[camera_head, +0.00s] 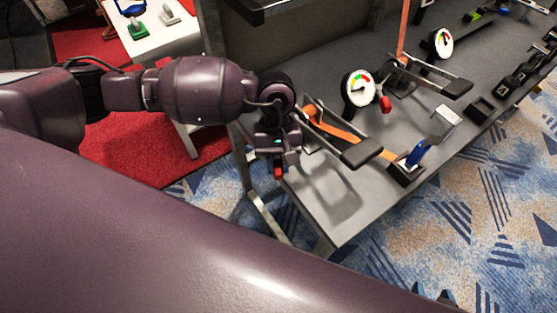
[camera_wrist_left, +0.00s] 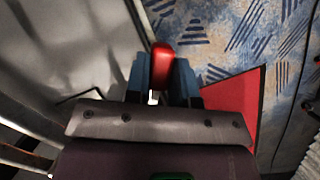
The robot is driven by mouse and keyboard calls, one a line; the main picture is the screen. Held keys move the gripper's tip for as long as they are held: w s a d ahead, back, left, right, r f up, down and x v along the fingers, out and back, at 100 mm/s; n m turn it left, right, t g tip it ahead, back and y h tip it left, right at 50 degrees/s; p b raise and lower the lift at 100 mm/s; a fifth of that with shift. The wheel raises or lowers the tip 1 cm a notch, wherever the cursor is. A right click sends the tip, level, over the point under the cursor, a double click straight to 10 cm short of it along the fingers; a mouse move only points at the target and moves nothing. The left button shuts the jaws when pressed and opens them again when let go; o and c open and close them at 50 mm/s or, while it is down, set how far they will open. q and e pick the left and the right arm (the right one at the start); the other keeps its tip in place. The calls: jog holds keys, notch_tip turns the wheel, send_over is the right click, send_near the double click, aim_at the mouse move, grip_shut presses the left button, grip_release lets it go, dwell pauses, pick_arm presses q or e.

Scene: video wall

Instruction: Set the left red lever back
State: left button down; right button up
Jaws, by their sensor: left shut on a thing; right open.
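The left red lever (camera_head: 278,172) shows as a small red tip at the left end of the grey table. It also shows in the left wrist view as a rounded red handle (camera_wrist_left: 162,54). My left gripper (camera_head: 279,160) is at this lever, pointing down. In the wrist view its two dark blue fingers (camera_wrist_left: 161,78) stand on either side of the handle and are shut on it. The lever's lower part and mount are hidden by the gripper. My right gripper is out of view.
The grey table (camera_head: 335,215) carries two gauges (camera_head: 358,89) (camera_head: 440,42), pedals with orange straps (camera_head: 362,152), a second red lever (camera_head: 385,104) and a blue-handled device (camera_head: 417,154). A white table (camera_head: 150,40) stands behind on red carpet. The table's front left is bare.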

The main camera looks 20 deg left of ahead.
pick_arm(q)
jog(key=c, duration=1.2)
grip_release()
jog(key=shift+c, duration=0.2)
jog(key=shift+r, duration=0.15)
jog(key=v, duration=1)
jog(key=shift+r, duration=0.3)
jog(key=shift+w+a, duration=0.1)
